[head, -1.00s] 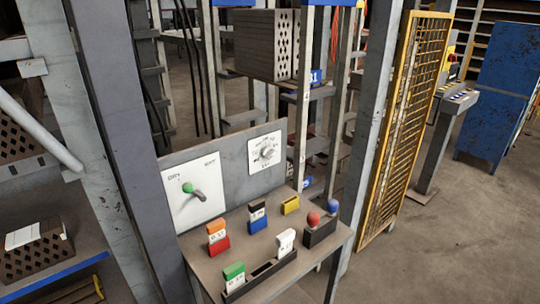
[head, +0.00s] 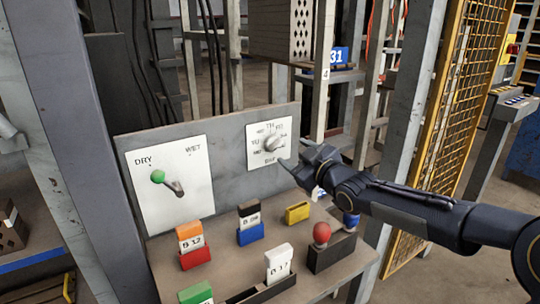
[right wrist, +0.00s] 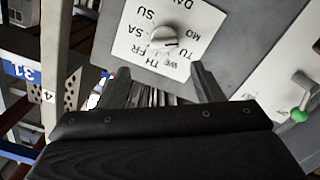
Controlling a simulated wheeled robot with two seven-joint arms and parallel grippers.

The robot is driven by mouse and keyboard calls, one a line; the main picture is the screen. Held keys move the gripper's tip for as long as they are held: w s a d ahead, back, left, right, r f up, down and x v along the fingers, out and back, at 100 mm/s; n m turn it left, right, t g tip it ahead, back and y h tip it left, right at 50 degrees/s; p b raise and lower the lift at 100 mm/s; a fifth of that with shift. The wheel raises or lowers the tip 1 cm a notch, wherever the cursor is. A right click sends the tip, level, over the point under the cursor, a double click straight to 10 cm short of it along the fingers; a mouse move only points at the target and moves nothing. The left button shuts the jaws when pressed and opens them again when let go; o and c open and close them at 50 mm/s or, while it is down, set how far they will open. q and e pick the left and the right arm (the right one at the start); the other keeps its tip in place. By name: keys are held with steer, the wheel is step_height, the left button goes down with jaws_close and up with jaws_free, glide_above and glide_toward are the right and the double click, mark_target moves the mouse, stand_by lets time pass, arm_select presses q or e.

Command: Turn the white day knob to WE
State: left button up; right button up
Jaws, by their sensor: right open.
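The white day knob (head: 272,143) sits on a white square plate (head: 255,158) with day letters around it, on the grey upright panel. In the right wrist view the knob (right wrist: 163,38) and plate appear turned nearly upside down, with WE on the side nearer my fingers. I cannot tell surely which day the knob points at. My right gripper (head: 302,160) is open and empty, just right of and in front of the plate. In the right wrist view its fingers (right wrist: 163,78) are apart, short of the knob. My left gripper is out of view.
A DRY/WET plate (head: 170,185) with a green-tipped lever (head: 158,177) is left of the knob. Coloured labelled blocks (head: 250,222) and a holder with red and blue balls (head: 331,250) stand on the shelf below. A grey post (head: 408,100) rises at right.

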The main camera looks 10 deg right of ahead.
mark_target(278, 147)
steer(key=shift+n+y, duration=0.3)
steer(key=x, duration=0.3)
steer(key=f+x, duration=0.1)
steer(key=x, duration=0.5)
steer(key=shift+f+b, duration=0.2)
steer(key=shift+b, duration=0.1)
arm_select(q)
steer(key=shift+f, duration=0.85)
arm_select(e)
steer(key=c, duration=1)
